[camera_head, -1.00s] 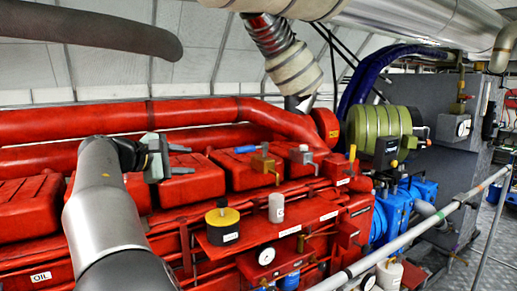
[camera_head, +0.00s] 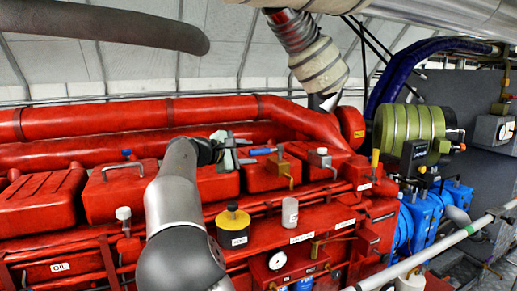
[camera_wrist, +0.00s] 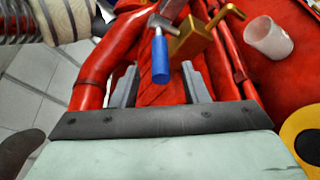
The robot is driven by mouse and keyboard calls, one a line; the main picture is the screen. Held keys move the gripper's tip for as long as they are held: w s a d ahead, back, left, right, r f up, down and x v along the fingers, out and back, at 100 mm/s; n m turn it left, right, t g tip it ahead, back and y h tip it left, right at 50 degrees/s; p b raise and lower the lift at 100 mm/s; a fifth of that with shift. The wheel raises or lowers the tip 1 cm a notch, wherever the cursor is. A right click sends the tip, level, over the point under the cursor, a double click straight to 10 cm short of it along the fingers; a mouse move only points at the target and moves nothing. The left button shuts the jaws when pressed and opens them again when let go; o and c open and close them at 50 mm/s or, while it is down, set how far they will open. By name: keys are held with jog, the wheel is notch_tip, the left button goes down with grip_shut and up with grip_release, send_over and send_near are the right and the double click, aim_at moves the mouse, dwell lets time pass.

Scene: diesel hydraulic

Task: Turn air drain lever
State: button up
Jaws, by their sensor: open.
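A lever with a blue handle (camera_head: 262,151) sits at a brass valve block (camera_head: 283,170) on top of the red engine. In the wrist view, the blue handle (camera_wrist: 160,60) points toward my gripper, with the brass block (camera_wrist: 190,42) just behind and to its right. My gripper (camera_head: 248,151) is open and close to the handle's left end. In the wrist view, the handle's end lies between the fingertips of my gripper (camera_wrist: 159,74); I cannot tell whether they touch it. No label on this lever is readable.
A white cup (camera_head: 290,212) and a yellow-black cap (camera_head: 233,220) stand in front. A red pipe (camera_head: 215,108) runs behind. A grey railing (camera_head: 435,250) crosses the front right.

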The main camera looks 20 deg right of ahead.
aim_at(258, 152)
jog(key=p+x, duration=0.1)
jog(key=x, duration=0.4)
jog(key=shift+d, duration=0.1)
grip_shut()
jog(key=shift+f, duration=0.1)
